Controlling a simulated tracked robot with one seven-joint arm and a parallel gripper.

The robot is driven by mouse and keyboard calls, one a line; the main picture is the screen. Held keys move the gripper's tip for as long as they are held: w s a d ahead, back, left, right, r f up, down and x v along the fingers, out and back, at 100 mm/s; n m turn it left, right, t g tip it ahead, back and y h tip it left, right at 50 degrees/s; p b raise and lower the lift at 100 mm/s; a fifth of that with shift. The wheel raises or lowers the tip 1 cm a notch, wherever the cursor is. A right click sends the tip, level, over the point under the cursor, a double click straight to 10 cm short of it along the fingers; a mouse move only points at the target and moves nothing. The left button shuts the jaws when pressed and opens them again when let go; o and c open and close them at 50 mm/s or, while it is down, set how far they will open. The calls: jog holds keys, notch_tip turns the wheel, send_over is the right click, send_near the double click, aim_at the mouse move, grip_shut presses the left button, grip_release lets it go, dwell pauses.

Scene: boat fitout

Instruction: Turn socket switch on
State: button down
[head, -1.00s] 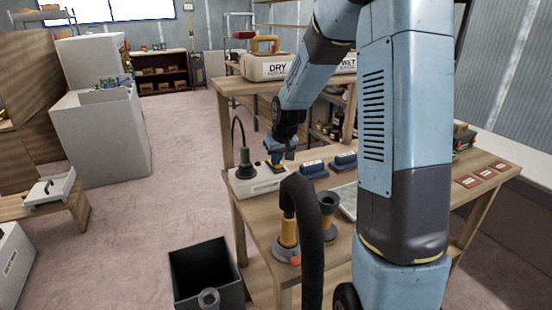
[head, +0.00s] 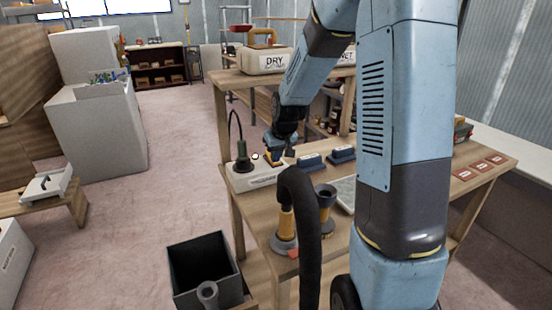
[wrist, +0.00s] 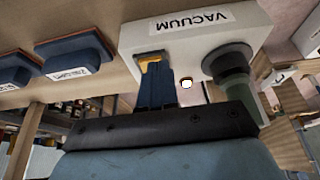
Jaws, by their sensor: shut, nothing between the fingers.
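The white socket box marked VACUUM (wrist: 195,30) lies on the workbench; in the head view the box (head: 250,181) is at the bench's left end. A green plug with a cable (wrist: 232,68) stands in it; the plug also shows in the head view (head: 242,161). A small round lamp (wrist: 187,84) beside the plug looks bright white. My gripper (wrist: 153,70) is shut and empty, its tips at the yellow-edged switch (wrist: 149,55), seeming to touch it. The fingers hide most of the switch, so its position is unclear. In the head view my gripper (head: 274,158) is over the box.
Blue blocks with white labels (wrist: 75,60) lie beside the box. A thick black hose (head: 300,230) and a dark cup-shaped nozzle (head: 326,205) stand at the bench's front. A dark open bin (head: 205,270) is on the floor. Open floor lies left of the bench.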

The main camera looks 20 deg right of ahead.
dwell(0.3)
jog(key=s+f+v, duration=0.1)
jog(key=s+v, duration=0.1)
jog(key=v, duration=1)
jog(key=shift+s+d+r, duration=0.25)
jog(key=shift+s+r, duration=0.1)
jog(key=s+r, duration=0.4)
jog(key=s, duration=0.8)
jog(key=s+a+r+m+t, duration=0.1)
jog(key=s+r, duration=0.3)
jog(key=s, duration=0.9)
jog(key=shift+r+m+h, duration=0.3)
jog(key=shift+r, duration=0.1)
